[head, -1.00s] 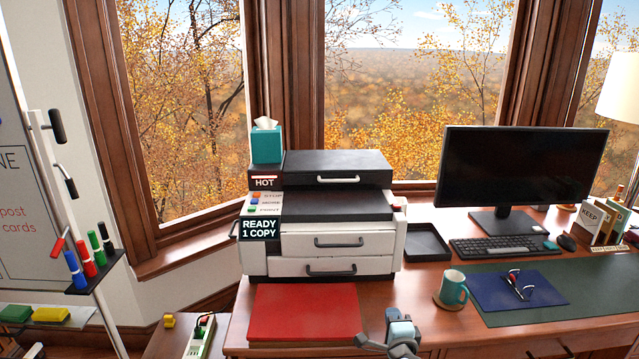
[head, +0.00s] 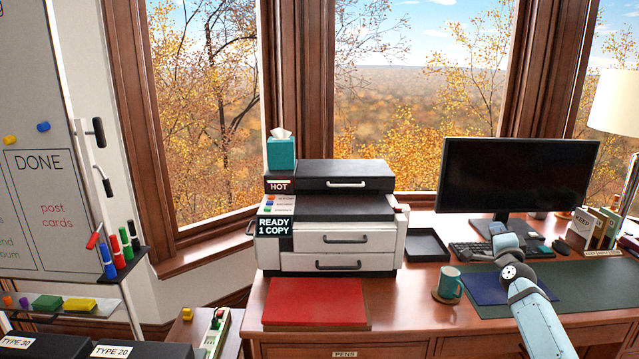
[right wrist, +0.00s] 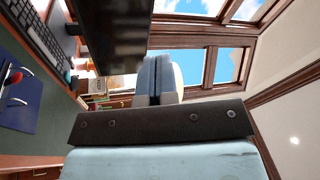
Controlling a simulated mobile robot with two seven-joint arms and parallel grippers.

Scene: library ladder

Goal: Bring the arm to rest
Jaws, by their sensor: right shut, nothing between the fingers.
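My right arm reaches up from the lower right in the head view. Its gripper (head: 500,232) is above the desk, in front of the monitor (head: 517,184) and keyboard. In the right wrist view the two grey-blue fingers (right wrist: 154,76) are together with nothing between them. The arm hides part of the blue folder (head: 478,288) and what lies on it. My left gripper is not in view.
A teal mug (head: 450,281) stands just left of the arm. The printer (head: 345,243) and a red folder (head: 314,301) are further left. Books (head: 603,226) and a lamp (head: 615,103) are at the right.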

